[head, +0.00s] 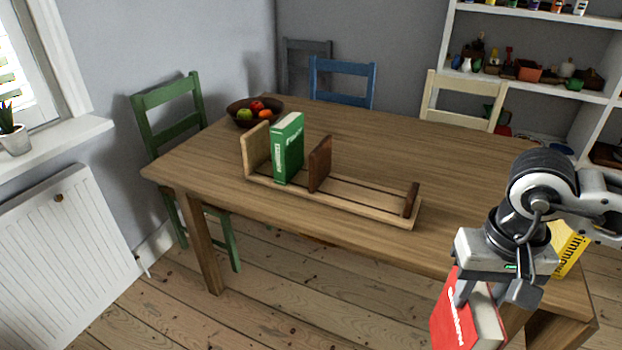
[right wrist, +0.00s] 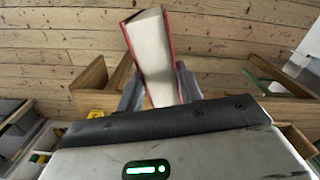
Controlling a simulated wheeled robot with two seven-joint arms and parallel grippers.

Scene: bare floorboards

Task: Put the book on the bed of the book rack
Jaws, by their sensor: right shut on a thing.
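The red book (head: 450,322) is held by my right gripper (head: 482,292), in front of the table's near right edge and below its top. In the right wrist view the same book (right wrist: 153,62) stands between the fingers, its pale page edges facing the camera. The wooden book rack (head: 365,203) lies along the table's near side. It has a tall light end panel at the left, a dark brown upright beside it and a short dark end at the right. A green book (head: 289,148) stands between the left panel and the brown upright. My left gripper is not in view.
The wooden table (head: 440,150) has bare top behind the rack. A fruit bowl (head: 255,110) stands at its far left corner. A yellow item (head: 568,246) shows partly behind my right arm. Green (head: 168,97), blue (head: 342,67) and cream (head: 466,86) chairs stand around the table.

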